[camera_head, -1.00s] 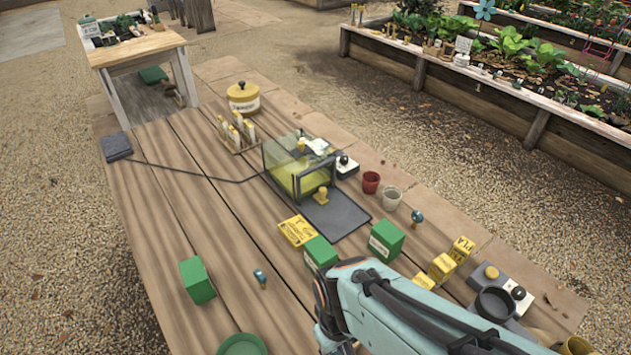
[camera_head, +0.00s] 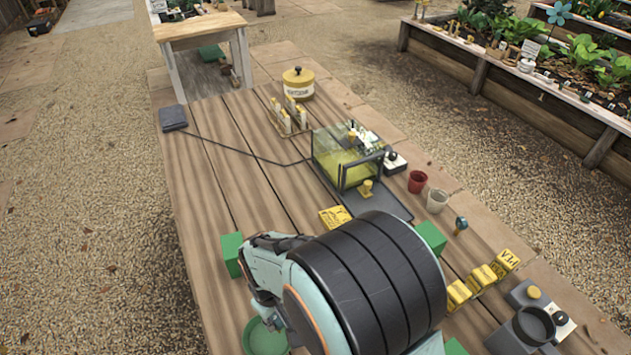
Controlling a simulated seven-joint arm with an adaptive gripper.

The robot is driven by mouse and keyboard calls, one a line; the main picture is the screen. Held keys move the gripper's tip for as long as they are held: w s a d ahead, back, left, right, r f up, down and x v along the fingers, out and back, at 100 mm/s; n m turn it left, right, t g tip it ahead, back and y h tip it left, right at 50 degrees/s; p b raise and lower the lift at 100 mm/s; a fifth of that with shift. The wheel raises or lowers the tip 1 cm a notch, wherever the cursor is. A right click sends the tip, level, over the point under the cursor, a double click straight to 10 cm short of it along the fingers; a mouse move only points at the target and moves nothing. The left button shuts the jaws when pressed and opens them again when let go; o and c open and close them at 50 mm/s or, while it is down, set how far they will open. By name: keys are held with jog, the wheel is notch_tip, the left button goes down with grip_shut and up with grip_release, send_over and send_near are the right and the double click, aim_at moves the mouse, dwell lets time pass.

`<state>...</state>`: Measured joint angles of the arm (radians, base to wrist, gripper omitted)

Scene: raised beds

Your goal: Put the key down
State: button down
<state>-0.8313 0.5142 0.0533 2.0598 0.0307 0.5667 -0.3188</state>
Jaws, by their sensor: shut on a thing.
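I cannot make out a key anywhere in the head view. My teal arm with its wide black-ringed joint covers the lower middle of the picture. The fingertips of my gripper are hidden behind or below it, and so is anything between them. The wooden table (camera_head: 205,165) runs under the arm. A clear box with yellow-green inside (camera_head: 345,165) stands on a dark mat (camera_head: 397,208). A small yellow knob-like piece (camera_head: 366,189) is at its front.
Green blocks (camera_head: 231,254) (camera_head: 431,237) and a green round dish (camera_head: 262,338) flank my arm. A yellow card (camera_head: 335,217), red cup (camera_head: 417,182), pale cup (camera_head: 437,201), blue-topped peg (camera_head: 460,225) and yellow blocks (camera_head: 481,277) stand nearby.

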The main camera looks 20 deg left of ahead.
jog(key=shift+w+a+f, duration=0.4)
jog(key=shift+a+f, duration=0.05)
jog(key=shift+f, duration=0.3)
jog(key=shift+w+a+f, duration=0.1)
jog(key=shift+f, duration=0.8)
jog(key=shift+w+a+f, duration=0.1)
jog(key=shift+f, duration=0.8)
jog(key=shift+f, duration=0.2)
jog(key=c, duration=1.1)
grip_release()
jog(key=shift+r, duration=0.15)
notch_tip(320, 180, up, 11)
jog(key=shift+f, duration=0.1)
jog(key=shift+r, duration=0.7)
